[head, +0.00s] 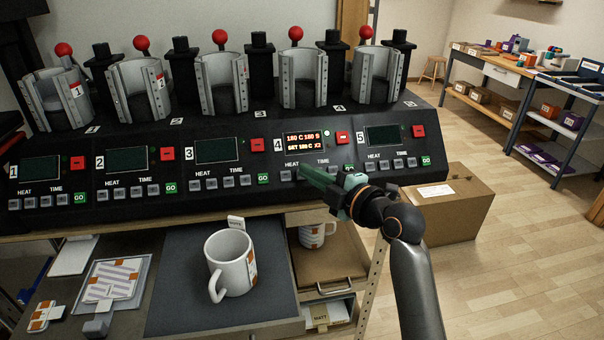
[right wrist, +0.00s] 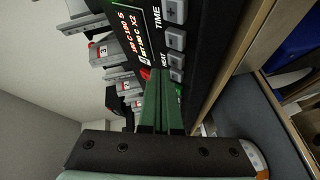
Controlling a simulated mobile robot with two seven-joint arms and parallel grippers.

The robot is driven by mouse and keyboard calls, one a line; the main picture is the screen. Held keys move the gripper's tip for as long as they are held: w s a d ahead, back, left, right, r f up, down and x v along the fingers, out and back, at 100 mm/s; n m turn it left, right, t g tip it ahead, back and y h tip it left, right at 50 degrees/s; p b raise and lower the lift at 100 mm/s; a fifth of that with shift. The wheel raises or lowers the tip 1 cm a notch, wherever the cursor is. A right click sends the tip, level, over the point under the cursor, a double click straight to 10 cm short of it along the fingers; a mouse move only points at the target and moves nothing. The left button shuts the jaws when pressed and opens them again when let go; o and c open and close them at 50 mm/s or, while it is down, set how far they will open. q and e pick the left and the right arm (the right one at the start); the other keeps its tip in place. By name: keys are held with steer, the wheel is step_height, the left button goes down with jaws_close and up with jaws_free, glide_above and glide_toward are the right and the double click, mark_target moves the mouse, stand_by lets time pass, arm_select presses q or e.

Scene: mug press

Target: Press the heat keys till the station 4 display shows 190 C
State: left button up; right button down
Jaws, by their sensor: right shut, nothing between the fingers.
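The station 4 display (head: 304,141) is lit with orange text. Its top line seems to read 180 C and its lower line seems to start SET 180 C; the small digits are hard to read. It also shows in the right wrist view (right wrist: 133,35). My right gripper (head: 304,171) is shut and empty, its green fingers pointing at the station 4 heat keys (head: 286,178). The fingertips (right wrist: 164,72) are beside the HEAT label and hide part of the key row. I cannot tell whether they touch a key. My left gripper is not in view.
Stations 1, 2, 3 and 5 have dark displays (head: 218,150). A red minus key (head: 343,137) is right of display 4. A white mug (head: 230,262) stands on the dark mat (head: 180,300) below. A cardboard box (head: 455,205) is on the floor at right.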

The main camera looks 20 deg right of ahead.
stand_by(0.4)
steer(key=shift+w+f+b, duration=0.3)
steer(key=shift+w+d+f+b, duration=0.15)
steer(key=shift+w+f+b, duration=0.15)
steer(key=shift+w+b, duration=0.05)
stand_by(0.8)
stand_by(0.3)
steer(key=shift+s+r+p, duration=0.55)
steer(key=shift+s+p, duration=0.05)
steer(key=shift+s, duration=0.05)
steer(key=s+r+p, duration=0.1)
steer(key=s+a+r+p, duration=0.1)
steer(key=s+r+p, duration=0.1)
steer(key=shift+s+a+r+p, duration=0.1)
steer(key=shift+s+r+p, duration=0.15)
steer(key=shift+s+p, duration=0.05)
